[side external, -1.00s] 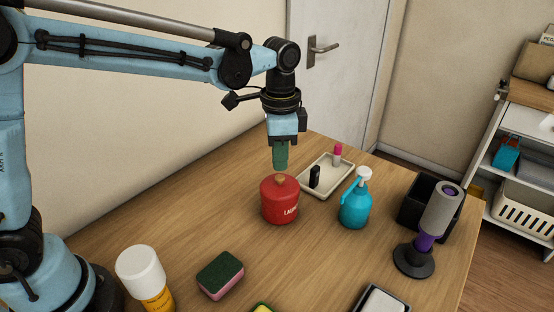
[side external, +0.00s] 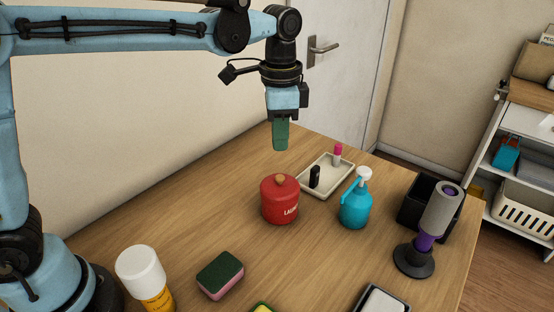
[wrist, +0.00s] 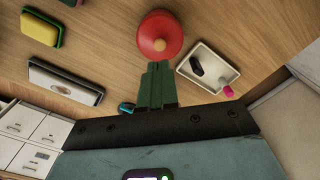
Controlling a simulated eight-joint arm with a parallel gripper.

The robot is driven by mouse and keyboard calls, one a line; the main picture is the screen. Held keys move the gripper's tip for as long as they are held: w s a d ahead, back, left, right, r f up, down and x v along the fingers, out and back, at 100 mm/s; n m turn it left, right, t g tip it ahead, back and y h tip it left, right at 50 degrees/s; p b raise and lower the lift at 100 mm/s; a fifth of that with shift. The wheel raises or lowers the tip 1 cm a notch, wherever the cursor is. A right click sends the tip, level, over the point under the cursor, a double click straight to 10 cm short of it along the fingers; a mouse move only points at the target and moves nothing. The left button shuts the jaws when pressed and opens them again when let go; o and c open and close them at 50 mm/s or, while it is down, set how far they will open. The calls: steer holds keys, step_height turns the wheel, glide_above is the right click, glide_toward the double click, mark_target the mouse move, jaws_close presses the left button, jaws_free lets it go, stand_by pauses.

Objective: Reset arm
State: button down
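My gripper (side external: 281,147) hangs in the air above the red canister (side external: 280,206), pointing down, with a clear gap between them. Its green fingers (wrist: 158,66) lie side by side in the wrist view, shut with nothing between them. The canister stands upright on the table, with its red lid and wooden knob on top. In the wrist view it shows from above as a red disc (wrist: 152,30) just beyond the fingertips.
A cream tray (side external: 315,187) holds a black item and a pink-capped one. A teal spray bottle (side external: 355,210), black bin (side external: 411,212), grey-purple roller on a stand (side external: 435,222), sponge (side external: 220,277) and white-capped bottle (side external: 140,268) stand around. The air around my gripper is clear.

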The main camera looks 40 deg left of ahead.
steer(key=s+a+f+n+t, duration=0.3)
steer(key=s+a+n+t, duration=0.4)
steer(key=s+a+n, duration=0.2)
steer(key=s+a, duration=0.2)
steer(key=s, duration=0.1)
steer(key=shift+s+f, duration=0.25)
steer(key=shift+s, duration=0.05)
stand_by(1.2)
